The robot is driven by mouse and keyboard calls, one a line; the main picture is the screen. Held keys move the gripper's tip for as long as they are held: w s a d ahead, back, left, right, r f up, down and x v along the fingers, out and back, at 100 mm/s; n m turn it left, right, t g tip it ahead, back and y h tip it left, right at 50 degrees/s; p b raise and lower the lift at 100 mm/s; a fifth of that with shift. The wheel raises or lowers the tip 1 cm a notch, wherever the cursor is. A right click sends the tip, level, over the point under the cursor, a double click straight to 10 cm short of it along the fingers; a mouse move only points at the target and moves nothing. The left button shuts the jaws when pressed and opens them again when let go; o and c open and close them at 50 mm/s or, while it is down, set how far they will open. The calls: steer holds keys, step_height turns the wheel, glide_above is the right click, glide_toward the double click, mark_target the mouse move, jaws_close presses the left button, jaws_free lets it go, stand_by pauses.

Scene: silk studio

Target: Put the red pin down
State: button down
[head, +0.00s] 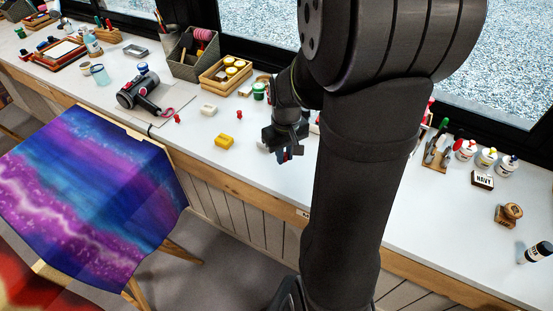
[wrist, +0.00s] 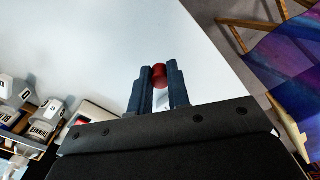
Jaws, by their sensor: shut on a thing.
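The red pin (wrist: 159,75) is between the two dark fingers of my gripper (wrist: 158,88) in the wrist view. My gripper is shut on it, with its round red end showing near the fingertips. In the head view my gripper (head: 283,153) points down over the white table near its front edge. A bit of red shows beside the fingers there, but the pin is mostly hidden. I cannot tell whether the pin touches the table.
The white table (head: 215,182) has free room left of my gripper. A black hand tool (head: 138,92) lies further left. Painted silk (head: 85,195) hangs on a frame in front.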

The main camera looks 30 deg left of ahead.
steer(key=w+d+r, duration=0.1)
steer(key=d+r, duration=0.5)
steer(key=d, duration=0.3)
steer(key=w+d+r+m, duration=0.6)
steer(key=w+d, duration=0.2)
steer(key=w, duration=0.3)
steer(key=w+d+r+m, duration=0.6)
steer(key=w+d, duration=0.2)
steer(key=w, duration=0.3)
steer(key=s+d+f+n, duration=0.2)
steer(key=s+f+n, duration=0.7)
steer(key=s+f, duration=0.35)
steer(key=w+a+f, duration=0.1)
steer(key=a+f, duration=0.1)
steer(key=a, duration=0.1)
steer(key=w+a+f, duration=0.1)
steer(key=a+f, duration=0.1)
steer(key=a, duration=0.2)
steer(key=w+a+f, duration=0.2)
steer(key=a, duration=0.1)
steer(key=shift+a+f, duration=0.2)
steer(key=shift+f, duration=2.15)
steer(key=shift+f, duration=0.1)
